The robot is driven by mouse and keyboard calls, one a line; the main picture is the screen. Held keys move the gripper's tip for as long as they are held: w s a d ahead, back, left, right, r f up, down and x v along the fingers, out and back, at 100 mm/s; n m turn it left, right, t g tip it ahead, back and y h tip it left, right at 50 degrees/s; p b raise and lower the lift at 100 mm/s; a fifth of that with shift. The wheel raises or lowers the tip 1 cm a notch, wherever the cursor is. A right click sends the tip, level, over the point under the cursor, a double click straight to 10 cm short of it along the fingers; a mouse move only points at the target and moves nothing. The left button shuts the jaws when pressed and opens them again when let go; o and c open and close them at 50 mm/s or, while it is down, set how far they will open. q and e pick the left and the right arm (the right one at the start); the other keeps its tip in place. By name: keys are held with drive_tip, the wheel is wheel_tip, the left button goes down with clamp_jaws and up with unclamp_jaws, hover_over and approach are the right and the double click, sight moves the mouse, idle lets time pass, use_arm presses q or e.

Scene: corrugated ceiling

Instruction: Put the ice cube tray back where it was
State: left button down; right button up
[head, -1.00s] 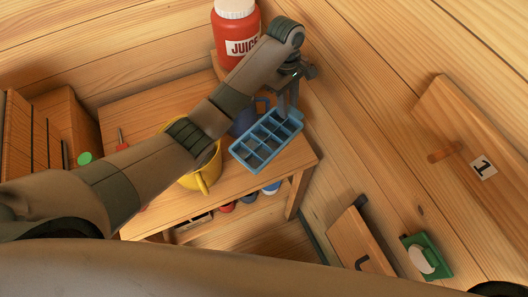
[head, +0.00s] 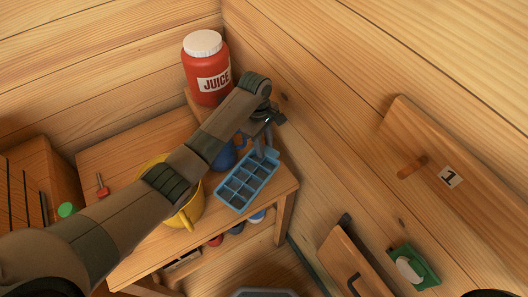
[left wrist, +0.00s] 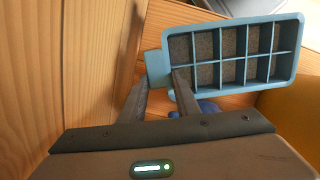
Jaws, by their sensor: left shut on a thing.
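The blue ice cube tray (head: 246,183) is at the right end of the wooden table, in the head view; its cells face up. I cannot tell whether it touches the tabletop. My left gripper (head: 265,152) is above its far end. In the left wrist view the tray (left wrist: 238,52) extends to the upper right, and my left gripper (left wrist: 160,78) is shut on the tab at its end. My right gripper is not in view.
A yellow mug (head: 188,212) and a blue mug (head: 222,157) stand beside the tray. A red juice jar (head: 206,72) stands behind on a raised block. A wooden wall rises close on the right. Several small objects sit on the shelf below.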

use_arm(q)
drive_tip(key=shift+f+p, duration=0.45)
drive_tip(key=shift+f, duration=1.6)
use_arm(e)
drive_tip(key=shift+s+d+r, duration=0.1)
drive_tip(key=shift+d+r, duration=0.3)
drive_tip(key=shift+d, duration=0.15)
use_arm(q)
drive_tip(key=c, duration=1.3)
unclamp_jaws()
drive_tip(key=shift+f, duration=0.1)
drive_tip(key=shift+c, duration=0.2)
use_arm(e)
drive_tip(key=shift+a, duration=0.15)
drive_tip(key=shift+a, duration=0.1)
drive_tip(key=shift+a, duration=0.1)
use_arm(q)
drive_tip(key=shift+r, duration=0.3)
wheel_tip(320, 180, up, 12)
drive_tip(key=a+b, duration=0.1)
drive_tip(key=b, duration=0.1)
drive_tip(key=shift+w+f, duration=0.2)
drive_tip(key=shift+w, duration=0.25)
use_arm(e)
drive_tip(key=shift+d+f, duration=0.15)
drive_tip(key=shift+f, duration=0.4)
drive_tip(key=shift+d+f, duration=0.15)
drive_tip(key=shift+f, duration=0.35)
